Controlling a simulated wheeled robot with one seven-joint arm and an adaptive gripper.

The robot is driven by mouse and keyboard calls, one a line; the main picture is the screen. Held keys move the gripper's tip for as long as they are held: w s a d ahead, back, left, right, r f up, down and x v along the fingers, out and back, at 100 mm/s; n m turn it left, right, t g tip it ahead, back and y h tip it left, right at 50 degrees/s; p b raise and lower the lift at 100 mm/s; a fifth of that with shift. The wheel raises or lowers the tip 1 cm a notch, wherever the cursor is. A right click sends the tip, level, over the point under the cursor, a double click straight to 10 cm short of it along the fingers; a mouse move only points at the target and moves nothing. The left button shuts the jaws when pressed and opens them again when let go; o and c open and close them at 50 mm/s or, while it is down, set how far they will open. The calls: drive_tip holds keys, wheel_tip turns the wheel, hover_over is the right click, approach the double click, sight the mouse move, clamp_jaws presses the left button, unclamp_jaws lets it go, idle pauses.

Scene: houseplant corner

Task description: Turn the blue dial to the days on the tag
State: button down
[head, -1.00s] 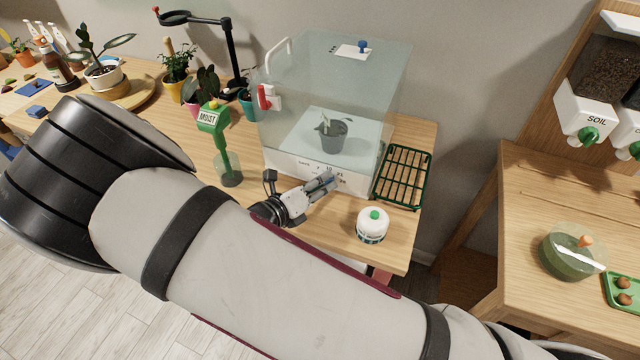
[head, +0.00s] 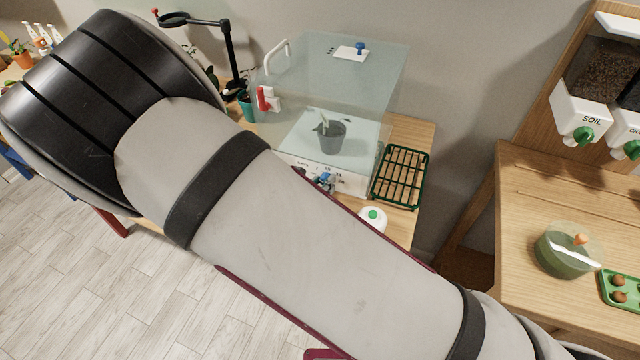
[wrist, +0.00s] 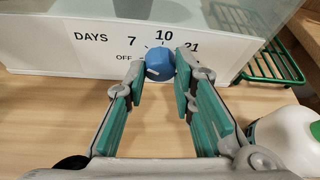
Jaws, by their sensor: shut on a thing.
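The blue dial (wrist: 159,63) sits on the white front panel (wrist: 85,50) of a clear box; it also shows in the head view (head: 326,178). In the wrist view the panel reads DAYS, with OFF, 7, 10 and 21 around the dial. A small pale mark shows low on the dial's left; which label it points to is unclear. My gripper (wrist: 160,72) is shut on the dial, one green-padded finger on each side. In the head view my arm hides most of the gripper. A dark pot (head: 331,138) with a small pale upright piece stands inside the box; no writing on it is readable.
A green wire rack (head: 401,176) stands right of the box. A white container with a green knob (head: 373,215) is partly hidden by my arm, close to the gripper's right. A black stand (head: 229,50) rises behind.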

drive_tip(key=shift+d+f+m+y+b, duration=0.1)
drive_tip(key=shift+m+y+b, duration=0.4)
drive_tip(key=shift+m+b, duration=0.25)
drive_tip(key=shift+s, duration=0.1)
drive_tip(key=c, duration=1.3)
unclamp_jaws()
drive_tip(key=shift+c, duration=0.2)
drive_tip(key=v, duration=1.2)
drive_tip(key=shift+s+d+f, duration=0.1)
drive_tip(key=shift+d, duration=0.05)
